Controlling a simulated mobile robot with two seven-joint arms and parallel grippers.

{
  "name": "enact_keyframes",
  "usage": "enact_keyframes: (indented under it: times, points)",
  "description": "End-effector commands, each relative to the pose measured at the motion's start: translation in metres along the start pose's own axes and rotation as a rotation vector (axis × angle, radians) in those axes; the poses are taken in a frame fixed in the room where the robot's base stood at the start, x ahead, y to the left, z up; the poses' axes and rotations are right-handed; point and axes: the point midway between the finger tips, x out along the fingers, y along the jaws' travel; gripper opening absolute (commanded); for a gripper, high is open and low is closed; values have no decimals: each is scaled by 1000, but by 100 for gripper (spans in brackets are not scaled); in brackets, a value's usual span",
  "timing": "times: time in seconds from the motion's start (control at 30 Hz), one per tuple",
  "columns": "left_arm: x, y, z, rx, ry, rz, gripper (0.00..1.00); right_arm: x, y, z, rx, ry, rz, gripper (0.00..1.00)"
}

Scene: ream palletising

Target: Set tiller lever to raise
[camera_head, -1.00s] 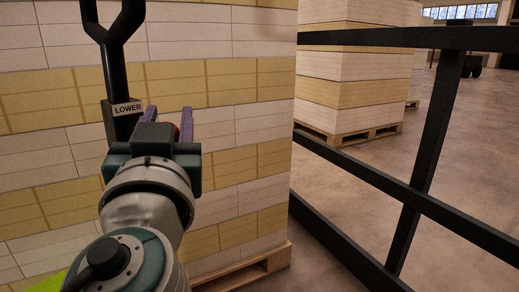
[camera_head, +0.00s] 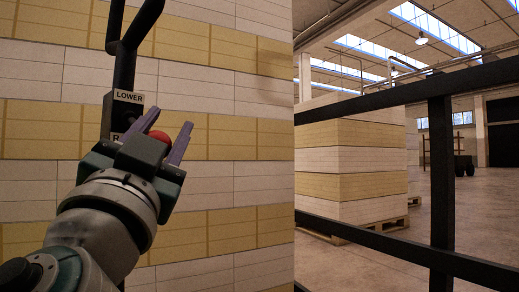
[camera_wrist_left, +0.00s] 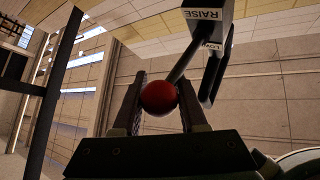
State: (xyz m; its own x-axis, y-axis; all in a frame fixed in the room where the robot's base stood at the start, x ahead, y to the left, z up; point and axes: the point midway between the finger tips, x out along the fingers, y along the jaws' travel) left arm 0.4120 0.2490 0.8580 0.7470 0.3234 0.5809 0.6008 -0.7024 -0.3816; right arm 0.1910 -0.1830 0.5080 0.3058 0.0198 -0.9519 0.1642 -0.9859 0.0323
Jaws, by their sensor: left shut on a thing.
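The tiller is a black post with a forked handle (camera_head: 124,50), standing upright in front of the stacked reams. Its control box carries a LOWER label (camera_head: 130,97), with a second label starting with R partly hidden below. A thin lever rod (camera_wrist_left: 184,62) runs from the box to a red ball knob (camera_wrist_left: 159,97). My left gripper (camera_head: 158,130) is shut on the red knob, which sits between its two fingers. My right gripper is not in view.
A tall stack of white and yellow reams (camera_head: 230,145) fills the left behind the tiller. A black railing (camera_head: 441,180) stands at the right. Beyond it is another pallet stack (camera_head: 365,170) and open floor.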

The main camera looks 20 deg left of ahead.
Motion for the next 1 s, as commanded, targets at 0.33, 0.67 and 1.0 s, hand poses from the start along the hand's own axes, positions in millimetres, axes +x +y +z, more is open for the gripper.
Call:
enact_keyframes:
  times: [0.33, 0.67, 1.0]
  points:
    - [0, 0, 3, 4, 0, 2, 0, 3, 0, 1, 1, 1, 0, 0]
    - [0, 0, 2, 4, 3, 1, 66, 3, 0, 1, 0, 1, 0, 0]
    - [-3, 1, 2, 5, 5, 1, 71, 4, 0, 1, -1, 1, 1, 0]
